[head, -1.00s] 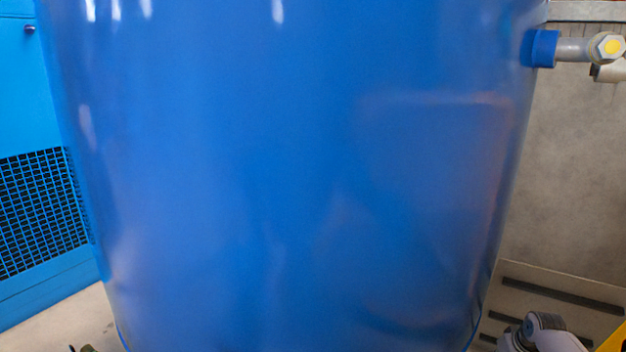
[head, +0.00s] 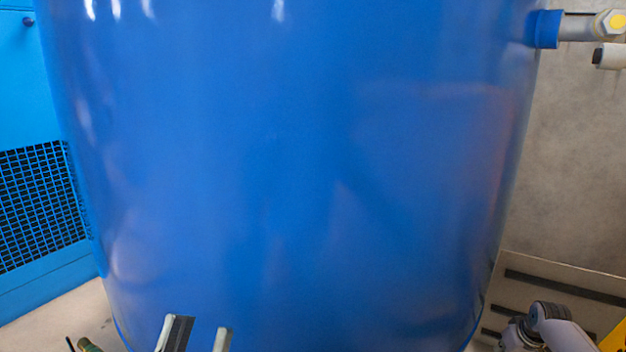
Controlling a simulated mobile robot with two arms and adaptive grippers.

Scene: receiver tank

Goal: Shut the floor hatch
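I cannot make out a floor hatch in the head view; a large blue tank (head: 300,170) fills most of it and hides what lies behind. My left gripper (head: 199,325) shows at the bottom edge, left of the middle, in front of the tank. Its two pale fingers stand apart with nothing seen between them. The rest of that gripper is below the picture. My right gripper does not show; a grey and black arm link of mine (head: 550,325) is at the lower right.
A blue cabinet with a dark grille (head: 40,205) stands at the left. A pale slotted panel (head: 570,300) lies at the lower right. A small brass-coloured part (head: 90,345) is at the lower left.

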